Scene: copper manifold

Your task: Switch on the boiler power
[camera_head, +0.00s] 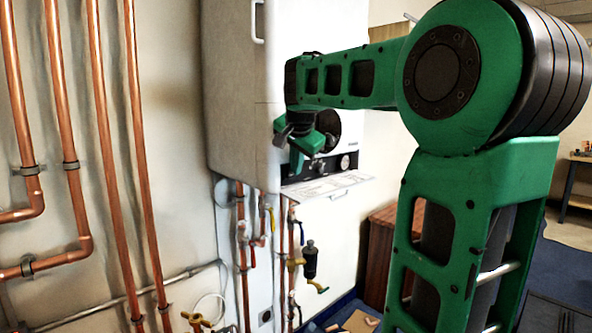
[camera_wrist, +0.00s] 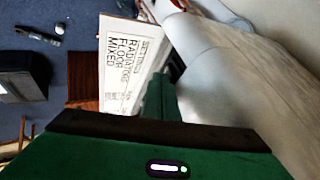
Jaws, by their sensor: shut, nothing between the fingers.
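The white boiler (camera_head: 235,90) hangs on the wall in the middle of the head view. Its dark control strip (camera_head: 322,169) runs along the lower front, with round knobs (camera_head: 345,162) toward the right end. My gripper (camera_head: 296,166) is shut and empty at the left end of this strip and covers part of it. I cannot tell whether it touches the boiler. In the wrist view my shut fingers (camera_wrist: 162,90) point past a white printed card (camera_wrist: 130,65) reading "RADIATORS FLOOR MIXED". I cannot make out the power switch in either view.
Copper pipes (camera_head: 105,150) run up the wall at left. Several pipes and valves, including a dark fitting (camera_head: 310,260), hang below the boiler. A brown wooden cabinet (camera_head: 378,255) stands to the right, partly behind my arm. Blue floor (camera_wrist: 75,18) shows in the wrist view.

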